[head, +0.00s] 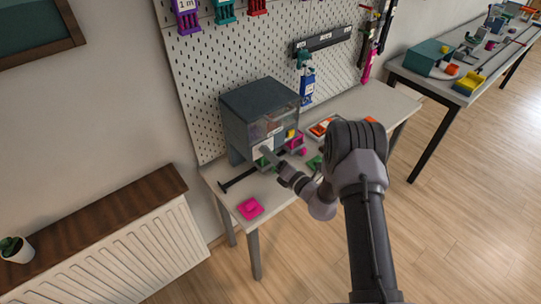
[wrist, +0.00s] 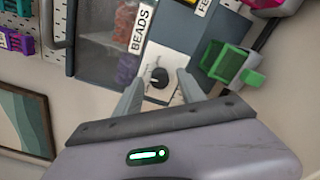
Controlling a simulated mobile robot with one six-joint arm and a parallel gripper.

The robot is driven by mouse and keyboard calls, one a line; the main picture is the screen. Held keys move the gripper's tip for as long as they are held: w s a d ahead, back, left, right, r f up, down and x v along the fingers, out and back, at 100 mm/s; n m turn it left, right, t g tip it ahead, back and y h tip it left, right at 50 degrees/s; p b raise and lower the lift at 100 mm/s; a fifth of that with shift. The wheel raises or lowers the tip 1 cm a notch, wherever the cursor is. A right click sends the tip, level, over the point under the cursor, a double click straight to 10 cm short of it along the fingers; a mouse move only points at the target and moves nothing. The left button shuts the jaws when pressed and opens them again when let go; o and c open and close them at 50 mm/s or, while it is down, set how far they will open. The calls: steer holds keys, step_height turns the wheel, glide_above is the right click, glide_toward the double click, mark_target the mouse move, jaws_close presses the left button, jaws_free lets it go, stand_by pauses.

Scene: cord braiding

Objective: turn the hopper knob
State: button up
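The hopper (head: 262,108) is a dark grey box with a clear front, standing on the table against the pegboard. In the wrist view its clear window (wrist: 112,40) carries a BEADS label. The hopper knob (wrist: 159,76) is a small black round knob with a light mark, on a white plate (wrist: 157,62). My gripper (wrist: 157,88) is open, with its two grey fingers on either side of the knob in the picture. I cannot tell whether the fingers touch it. In the head view my gripper (head: 272,158) is at the hopper's lower front, and the knob is hidden.
A green open bin (wrist: 228,64) is right of the fingers in the wrist view. A pink piece (head: 250,208) lies at the table's front left corner, near a dark bar (head: 238,180). Tools hang on the pegboard (head: 215,60).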

steer(key=p+v, duration=0.2)
steer(key=v, duration=1.5)
steer(key=shift+p, duration=0.3)
steer(key=shift+s+d, duration=0.15)
